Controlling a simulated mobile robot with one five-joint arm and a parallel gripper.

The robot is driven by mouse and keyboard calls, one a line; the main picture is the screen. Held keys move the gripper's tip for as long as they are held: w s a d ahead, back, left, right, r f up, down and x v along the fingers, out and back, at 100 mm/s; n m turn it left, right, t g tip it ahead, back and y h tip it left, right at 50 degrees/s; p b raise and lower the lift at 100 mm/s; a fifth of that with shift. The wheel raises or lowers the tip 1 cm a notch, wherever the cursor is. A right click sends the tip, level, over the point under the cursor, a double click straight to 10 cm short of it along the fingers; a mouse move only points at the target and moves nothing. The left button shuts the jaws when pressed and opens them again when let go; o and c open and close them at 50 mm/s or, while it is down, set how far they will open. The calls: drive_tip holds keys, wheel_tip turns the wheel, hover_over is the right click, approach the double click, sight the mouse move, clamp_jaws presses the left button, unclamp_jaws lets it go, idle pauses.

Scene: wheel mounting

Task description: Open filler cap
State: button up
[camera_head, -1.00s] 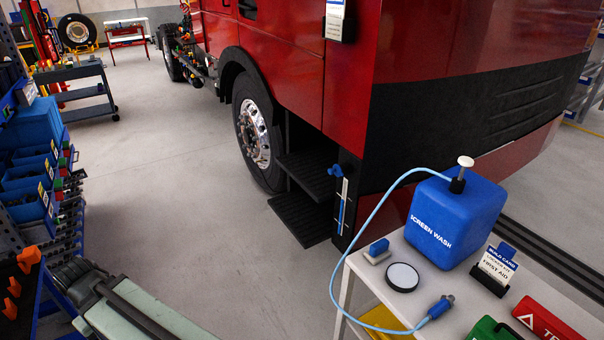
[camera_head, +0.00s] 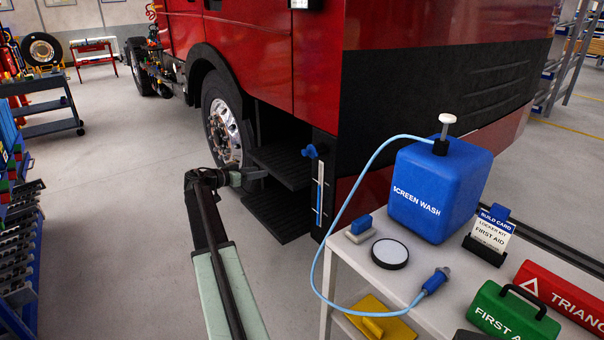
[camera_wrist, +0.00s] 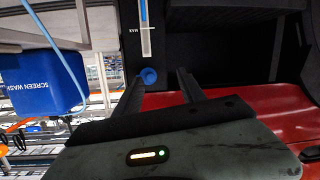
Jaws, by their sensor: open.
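The blue filler cap (camera_head: 310,151) sits on the truck's front corner, at the top of a clear level gauge (camera_head: 319,192) with blue fluid. My gripper (camera_head: 252,177) is left of the cap in the head view, in front of the black steps, and apart from it. In the wrist view, which is upside down, the cap (camera_wrist: 148,76) shows between the two open fingers of my gripper (camera_wrist: 160,75), nearer the left finger. Nothing is held. The cap looks seated on the filler.
A white table (camera_head: 345,262) stands right of the gauge. It bears a blue screen wash container (camera_head: 440,190) with a hose looping near the gauge, a black-rimmed disc (camera_head: 390,253), and a green first aid box (camera_head: 512,312). Truck steps (camera_head: 275,213) lie behind my gripper.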

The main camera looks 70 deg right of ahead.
sight(303, 152)
drive_tip(key=s+d+m+g, duration=0.1)
drive_tip(key=s+d, duration=0.3)
drive_tip(key=d, duration=0.1)
drive_tip(key=s+d+r+m+g, duration=0.1)
drive_tip(key=s+d, duration=0.3)
drive_tip(key=d, duration=0.1)
drive_tip(key=s+d+r+m+h+b, duration=0.1)
drive_tip(key=s+d, duration=0.3)
drive_tip(key=d, duration=0.2)
drive_tip(key=shift+r+g, duration=0.25)
drive_tip(key=shift+g, duration=0.15)
clamp_jaws()
